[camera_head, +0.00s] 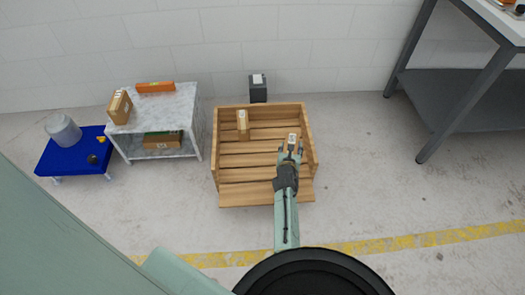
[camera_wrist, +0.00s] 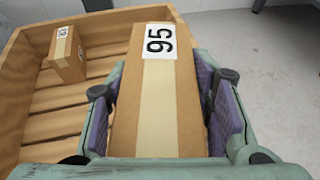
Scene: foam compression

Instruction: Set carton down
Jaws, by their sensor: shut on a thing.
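My gripper (camera_wrist: 160,120) is shut on a brown carton (camera_wrist: 155,95) with a tan tape strip and a white label reading 95. In the head view, my gripper (camera_head: 290,153) and the top of the held carton (camera_head: 292,139) are over the right part of a slatted wooden crate (camera_head: 260,188). The wrist view shows the crate (camera_wrist: 40,125) beneath and left of the carton. A second carton (camera_head: 242,125) stands upright in the crate at the back left, and it also shows in the wrist view (camera_wrist: 68,55). I cannot tell whether the held carton touches the crate floor.
A marble-topped table (camera_head: 175,112) at left holds a carton (camera_head: 120,105) and an orange box (camera_head: 156,87). A blue table (camera_head: 55,163) stands further left. A dark grey box (camera_head: 258,90) is behind the crate. A grey workbench (camera_head: 465,85) is at right. The crate's middle is clear.

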